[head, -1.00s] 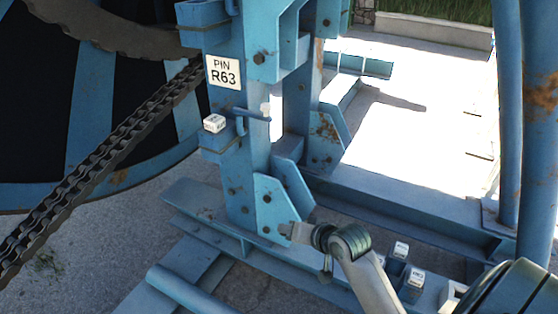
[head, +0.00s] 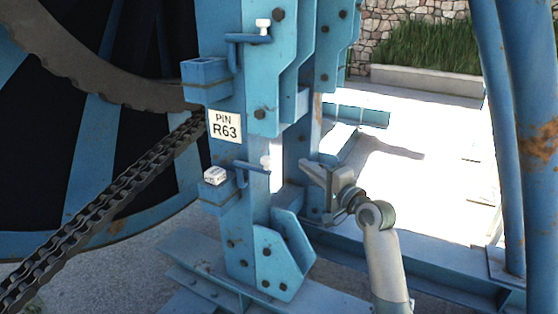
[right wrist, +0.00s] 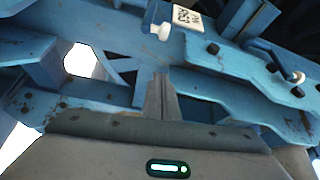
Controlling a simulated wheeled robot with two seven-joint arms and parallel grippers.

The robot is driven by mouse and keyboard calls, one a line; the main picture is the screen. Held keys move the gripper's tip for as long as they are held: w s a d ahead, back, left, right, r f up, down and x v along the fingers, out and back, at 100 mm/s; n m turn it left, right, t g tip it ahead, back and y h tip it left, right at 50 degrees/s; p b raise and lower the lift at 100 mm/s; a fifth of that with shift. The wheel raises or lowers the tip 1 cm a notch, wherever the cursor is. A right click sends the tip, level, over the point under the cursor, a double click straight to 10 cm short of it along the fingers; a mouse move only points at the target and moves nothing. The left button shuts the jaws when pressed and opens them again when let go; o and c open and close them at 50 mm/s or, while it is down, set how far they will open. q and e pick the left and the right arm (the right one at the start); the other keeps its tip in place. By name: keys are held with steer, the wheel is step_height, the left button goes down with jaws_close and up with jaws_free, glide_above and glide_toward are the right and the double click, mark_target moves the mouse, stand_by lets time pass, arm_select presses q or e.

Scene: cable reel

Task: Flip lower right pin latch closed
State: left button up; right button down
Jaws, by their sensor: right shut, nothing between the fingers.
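The lower pin latch (head: 243,167) is a thin blue bent rod on the blue upright. Its handle points right and ends in a white knob (head: 265,162). A white-tagged bracket (head: 214,176) sits left of it, and the PIN R63 label (head: 224,126) is above. My right gripper (head: 304,165) is shut and empty, right of the knob and apart from it in the picture. In the right wrist view the shut fingers (right wrist: 161,98) point toward blue steelwork, with a white knob (right wrist: 163,31) beyond them; which latch it belongs to is unclear. My left gripper is out of view.
A similar upper latch (head: 250,38) is higher on the upright. Chain (head: 110,200) and a large reel lie left. Blue posts (head: 540,130) stand at right. Open paving (head: 400,150) lies behind.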

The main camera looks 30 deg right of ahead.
steer(key=shift+w, duration=0.1)
steer(key=w+a+p, duration=0.4)
steer(key=w+p, duration=0.1)
steer(key=w, duration=0.3)
steer(key=shift+w+f, duration=0.15)
steer(key=shift+w, duration=0.05)
stand_by(0.5)
steer(key=shift+a, duration=0.1)
stand_by(0.3)
